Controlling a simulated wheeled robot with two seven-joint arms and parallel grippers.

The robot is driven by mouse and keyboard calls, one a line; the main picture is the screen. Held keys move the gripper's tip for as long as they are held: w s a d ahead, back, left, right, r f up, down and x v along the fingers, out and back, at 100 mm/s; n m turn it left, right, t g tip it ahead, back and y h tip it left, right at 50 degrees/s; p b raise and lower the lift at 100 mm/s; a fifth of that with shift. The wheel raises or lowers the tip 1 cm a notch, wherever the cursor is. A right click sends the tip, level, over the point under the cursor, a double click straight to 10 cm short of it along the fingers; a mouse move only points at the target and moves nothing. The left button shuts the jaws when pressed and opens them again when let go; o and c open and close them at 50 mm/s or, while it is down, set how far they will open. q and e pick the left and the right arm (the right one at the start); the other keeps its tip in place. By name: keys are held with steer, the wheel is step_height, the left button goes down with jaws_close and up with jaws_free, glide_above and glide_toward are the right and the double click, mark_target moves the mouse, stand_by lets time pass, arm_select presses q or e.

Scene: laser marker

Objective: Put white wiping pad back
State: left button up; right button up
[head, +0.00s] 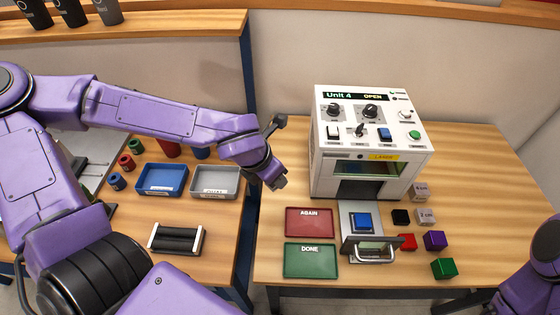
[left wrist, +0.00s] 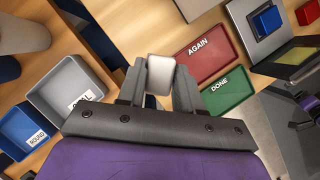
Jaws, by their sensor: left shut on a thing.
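The white wiping pad (left wrist: 160,75) is between the fingers of my left gripper (left wrist: 158,82) in the left wrist view. The gripper is shut on it. In the head view my left gripper (head: 278,182) hangs over the gap between the two tables, left of the white machine (head: 365,150). The pad cannot be made out there. The grey tray (head: 215,180) lies to the gripper's left; it also shows in the left wrist view (left wrist: 70,82). My right gripper is out of view; only part of my right arm shows at the lower right.
A blue tray (head: 162,178) sits beside the grey one. A red AGAIN tray (head: 309,223) and green DONE tray (head: 310,261) lie before the machine. A blue block (head: 361,222) sits on its pulled-out drawer (head: 368,254). Several coloured cubes lie to the right.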

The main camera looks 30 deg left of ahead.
arm_select(q)
steer(key=w+a+f, duration=0.1)
steer(key=w+f, duration=0.4)
steer(key=w+a+f, duration=0.1)
steer(key=w+f, duration=0.1)
steer(key=w, duration=0.1)
steer(key=shift+a+f, duration=0.25)
steer(key=shift+a, duration=0.1)
step_height(320, 180, down, 3)
steer(key=shift+r, duration=0.1)
steer(key=shift+w+f, duration=0.15)
steer(key=shift+f, duration=0.2)
steer(key=shift+f, duration=0.15)
steer(key=o, duration=0.9)
